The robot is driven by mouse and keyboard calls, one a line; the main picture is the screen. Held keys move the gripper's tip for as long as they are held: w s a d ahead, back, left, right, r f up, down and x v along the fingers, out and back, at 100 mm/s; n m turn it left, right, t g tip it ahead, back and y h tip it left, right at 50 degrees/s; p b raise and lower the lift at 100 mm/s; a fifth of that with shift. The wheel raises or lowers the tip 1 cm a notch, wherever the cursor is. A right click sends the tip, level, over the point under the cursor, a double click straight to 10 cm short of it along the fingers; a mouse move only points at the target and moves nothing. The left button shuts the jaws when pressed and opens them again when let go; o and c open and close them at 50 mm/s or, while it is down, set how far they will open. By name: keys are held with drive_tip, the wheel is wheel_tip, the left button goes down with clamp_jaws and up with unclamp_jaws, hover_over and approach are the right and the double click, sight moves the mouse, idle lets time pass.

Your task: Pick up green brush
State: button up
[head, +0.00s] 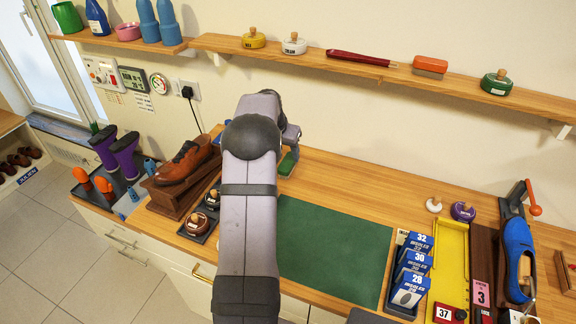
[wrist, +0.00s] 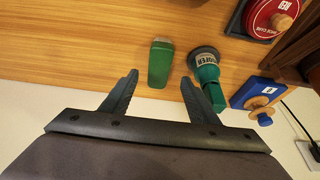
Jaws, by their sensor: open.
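The green brush (wrist: 160,65) lies on the wooden counter in the wrist view, a narrow green block with a tan end. It lies ahead of my gripper (wrist: 159,78), roughly between the lines of its two dark fingers. The fingers are apart and nothing is held between them. A green-and-grey bottle labelled "OFEN" (wrist: 205,68) stands close to the right finger. In the head view a green object (head: 288,163), probably the brush, shows just below my wrist, partly hidden by my arm.
A brown shoe (head: 186,160) on a wooden stand is left of my arm. The green mat (head: 332,240) is bare. A wall shelf (head: 330,62) runs behind.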

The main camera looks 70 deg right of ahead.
sight(288, 161)
drive_tip(key=shift+p+x, duration=1.9)
drive_tip(key=shift+x, duration=1.75)
drive_tip(key=shift+s, duration=0.1)
drive_tip(key=shift+d+r, duration=0.1)
drive_tip(key=c, duration=1.2)
